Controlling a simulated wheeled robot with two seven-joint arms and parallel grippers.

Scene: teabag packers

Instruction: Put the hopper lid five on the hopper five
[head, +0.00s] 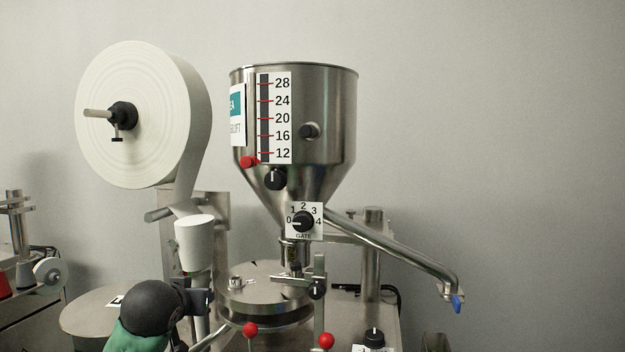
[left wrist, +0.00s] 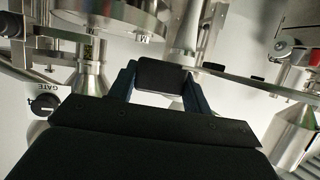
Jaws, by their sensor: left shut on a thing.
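The hopper five (head: 295,120) is the large steel funnel at the centre of the head view, with a numbered scale on its side and a gate dial (head: 303,221) below. Its top rim is seen edge-on, so its opening is hidden. My left gripper (head: 196,296) is low and left of the hopper, clear of it. In the left wrist view my left gripper (left wrist: 160,88) is shut on a dark rounded block (left wrist: 160,74), apparently the grip of the hopper lid five. My right gripper is not in view.
A large white paper roll (head: 135,115) stands left of the hopper, with a white tapered cup-like part (head: 195,243) below it. A steel pipe (head: 395,248) slopes down to the right. Red knobs (head: 250,329) stand in front. The space above the hopper is clear.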

